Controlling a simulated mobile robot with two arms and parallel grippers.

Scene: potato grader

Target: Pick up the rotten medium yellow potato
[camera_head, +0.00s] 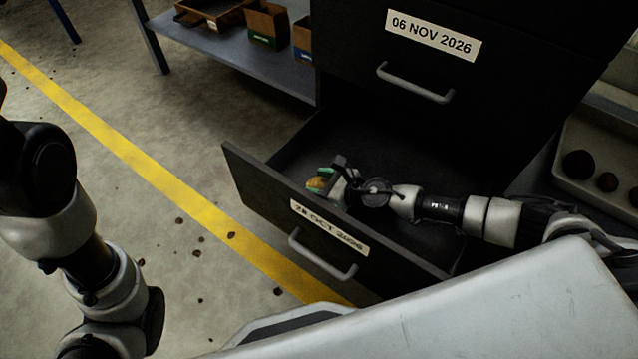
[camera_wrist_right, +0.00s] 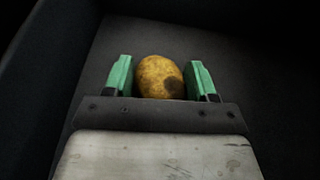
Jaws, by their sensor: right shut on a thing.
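The yellow potato (camera_wrist_right: 158,76) has a dark rotten patch on its lower right side in the right wrist view. It sits between the two green fingertips of my right gripper (camera_wrist_right: 160,78), which is shut on it. In the head view the potato (camera_head: 317,184) shows partly, at the tip of my right gripper (camera_head: 322,178), inside the open lower drawer (camera_head: 240,180) near its front wall. I cannot tell whether the potato touches the drawer floor. My left arm is at the left edge of the head view; its gripper is not visible.
The drawer front has a label (camera_head: 328,227) reading 28 OCT 2026 and a handle (camera_head: 320,258). A closed drawer (camera_head: 450,60) labelled 06 NOV 2026 is above. A shelf (camera_head: 240,65) with small boxes stands at the back. A tray (camera_head: 600,135) with dark round items is at right.

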